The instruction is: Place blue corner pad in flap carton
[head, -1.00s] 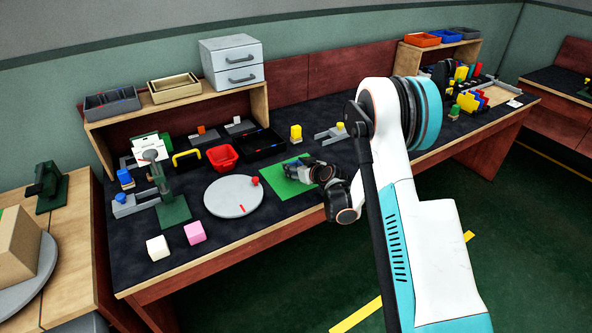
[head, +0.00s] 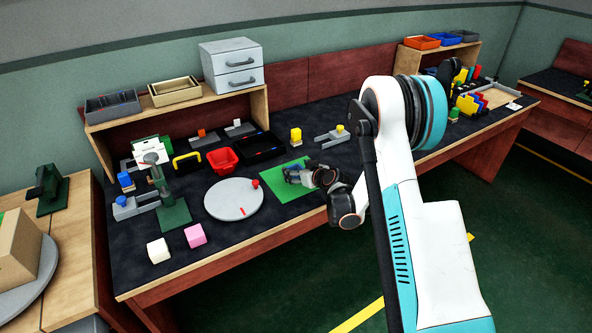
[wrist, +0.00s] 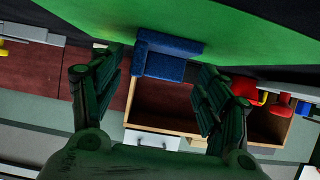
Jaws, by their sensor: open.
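The blue corner pad (wrist: 165,57) shows in the wrist view as an L-shaped block against the green mat (wrist: 230,30). It lies between my open fingers, with gaps on both sides. My gripper (wrist: 160,66) is open and empty. In the head view my gripper (head: 297,174) is low over the green mat (head: 262,196), and I cannot make out the pad there. A white box with raised flaps (head: 150,151), which may be the flap carton, stands at the back left of the bench, partly behind a green stand.
A green stand (head: 174,214) rises at left.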

